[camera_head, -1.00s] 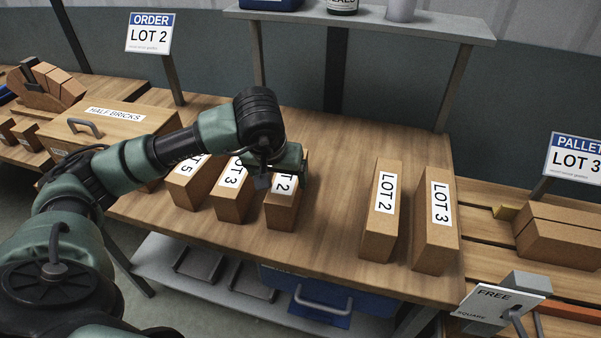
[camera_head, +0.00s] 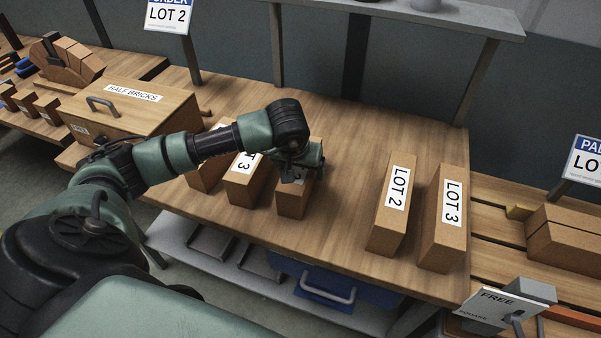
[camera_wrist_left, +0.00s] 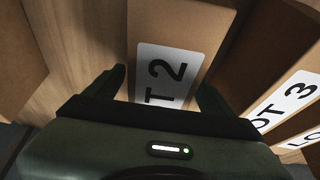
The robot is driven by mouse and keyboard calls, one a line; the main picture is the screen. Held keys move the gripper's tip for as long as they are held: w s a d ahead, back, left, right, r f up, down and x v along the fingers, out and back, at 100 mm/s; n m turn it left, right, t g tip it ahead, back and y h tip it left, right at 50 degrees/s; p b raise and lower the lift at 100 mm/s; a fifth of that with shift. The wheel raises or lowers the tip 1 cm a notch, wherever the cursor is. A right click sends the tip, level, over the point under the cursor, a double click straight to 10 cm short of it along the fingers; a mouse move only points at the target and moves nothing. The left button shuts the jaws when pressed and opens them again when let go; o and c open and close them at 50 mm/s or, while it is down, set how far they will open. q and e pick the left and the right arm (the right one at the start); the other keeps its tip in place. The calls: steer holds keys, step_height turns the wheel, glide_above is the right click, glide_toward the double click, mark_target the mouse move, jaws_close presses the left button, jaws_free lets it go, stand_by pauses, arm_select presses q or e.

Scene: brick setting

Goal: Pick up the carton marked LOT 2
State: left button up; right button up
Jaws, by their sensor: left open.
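A brown carton (camera_head: 293,203) stands on the wooden bench under my left gripper (camera_head: 298,172). Its white label reads "T 2" in the left wrist view (camera_wrist_left: 166,72); the rest of the label is hidden by the gripper. My left gripper is open, with one finger to each side of this carton in the wrist view; I cannot tell whether they touch it. A second carton marked LOT 2 (camera_head: 391,208) stands upright farther right, apart from the gripper. My right gripper is not in view.
A LOT 3 carton (camera_head: 247,183) stands close left of the gripped-over carton, with another beyond it. Another LOT 3 carton (camera_head: 443,222) stands at the right. A HALF BRICKS box (camera_head: 130,110) is at left. Bare bench lies between the two LOT 2 cartons.

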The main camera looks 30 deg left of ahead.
arm_select(q)
jaws_close()
steer(key=shift+w+r, duration=0.1)
steer(key=shift+r, duration=0.05)
